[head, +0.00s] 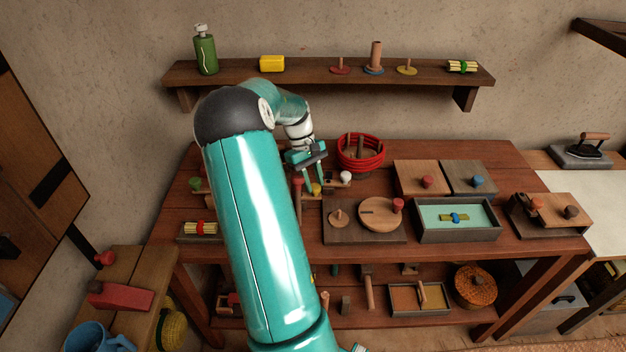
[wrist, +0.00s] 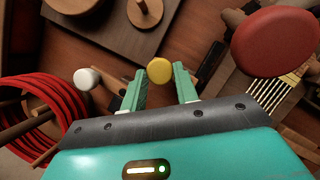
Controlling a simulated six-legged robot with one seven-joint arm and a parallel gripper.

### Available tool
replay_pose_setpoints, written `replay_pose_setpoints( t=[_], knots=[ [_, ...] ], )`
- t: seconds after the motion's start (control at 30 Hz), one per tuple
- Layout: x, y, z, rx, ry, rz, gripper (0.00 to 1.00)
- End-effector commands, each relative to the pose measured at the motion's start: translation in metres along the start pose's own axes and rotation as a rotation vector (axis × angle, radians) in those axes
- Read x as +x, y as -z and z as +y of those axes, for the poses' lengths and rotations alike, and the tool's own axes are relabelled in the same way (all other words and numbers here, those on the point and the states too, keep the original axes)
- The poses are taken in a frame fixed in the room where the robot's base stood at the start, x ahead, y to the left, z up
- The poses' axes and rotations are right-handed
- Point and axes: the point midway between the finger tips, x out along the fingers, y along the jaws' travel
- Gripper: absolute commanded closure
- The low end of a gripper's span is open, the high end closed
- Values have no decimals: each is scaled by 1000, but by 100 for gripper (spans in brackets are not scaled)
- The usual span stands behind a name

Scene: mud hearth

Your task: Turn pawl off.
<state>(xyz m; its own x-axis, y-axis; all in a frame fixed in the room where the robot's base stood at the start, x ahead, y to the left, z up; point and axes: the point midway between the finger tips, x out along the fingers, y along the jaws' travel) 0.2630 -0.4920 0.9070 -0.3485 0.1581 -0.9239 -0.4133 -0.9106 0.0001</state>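No part is labelled as the pawl, and I cannot tell for sure which one it is. Small levers with round knobs stand on the bench behind my arm. A yellow knob (head: 316,188) is at my gripper (head: 307,180), and a white knob (head: 345,177) is just right of it. In the wrist view my gripper (wrist: 159,74) is open, with the yellow knob (wrist: 159,70) between its fingertips. I cannot tell whether they touch it. The white knob (wrist: 87,78) is left of the fingers. A large red knob (wrist: 275,40) is near at upper right. My arm hides much of the mechanism.
A red coil (head: 361,153) stands close right of my gripper. A board with a round wooden disc (head: 381,215), lidded boxes and a teal-lined tray (head: 416,230) fill the bench's right side. A shelf (head: 330,74) with small items hangs above.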

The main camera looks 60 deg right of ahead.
Motion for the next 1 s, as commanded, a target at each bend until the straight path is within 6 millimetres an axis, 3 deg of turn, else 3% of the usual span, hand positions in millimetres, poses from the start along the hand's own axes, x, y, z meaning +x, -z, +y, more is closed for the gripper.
replay_pose_setpoints(
  t=[0.47,1.0],
  knots=[
    [0,-2,-1,62,26,0,93],
    [4,-13,-11,443,184,2,93]
  ],
)
